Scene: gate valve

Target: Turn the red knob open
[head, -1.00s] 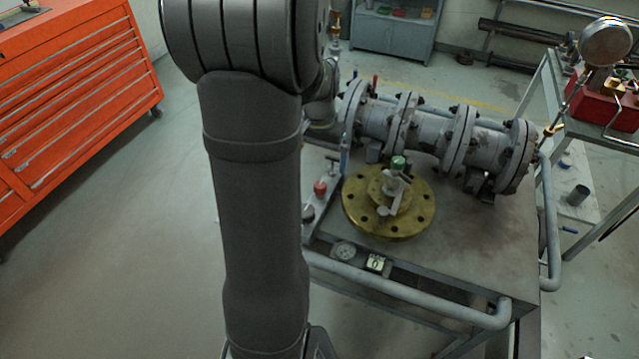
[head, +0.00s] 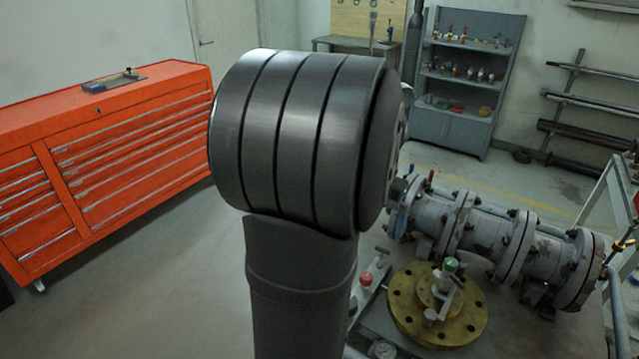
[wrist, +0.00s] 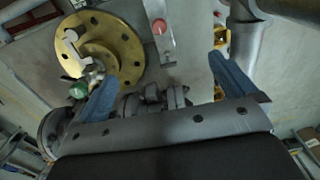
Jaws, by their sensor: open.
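The red knob (head: 366,279) is small and round and sits on a narrow pale plate, just right of my arm in the head view. In the wrist view the red knob (wrist: 159,27) shows near the top on the pale strip (wrist: 164,50). My gripper (wrist: 166,65) has two blue fingers spread wide with nothing between them. The red knob appears beyond the fingertips, between their lines and apart from them. In the head view my large dark arm joint hides the gripper.
A brass flange (head: 405,315) with a green knob (head: 452,265) stands right of the red knob. The green knob (wrist: 79,90) is close by the left finger in the wrist view. Grey flanged pipe (head: 487,232) lies behind. An orange tool chest (head: 130,150) stands left, with clear floor between.

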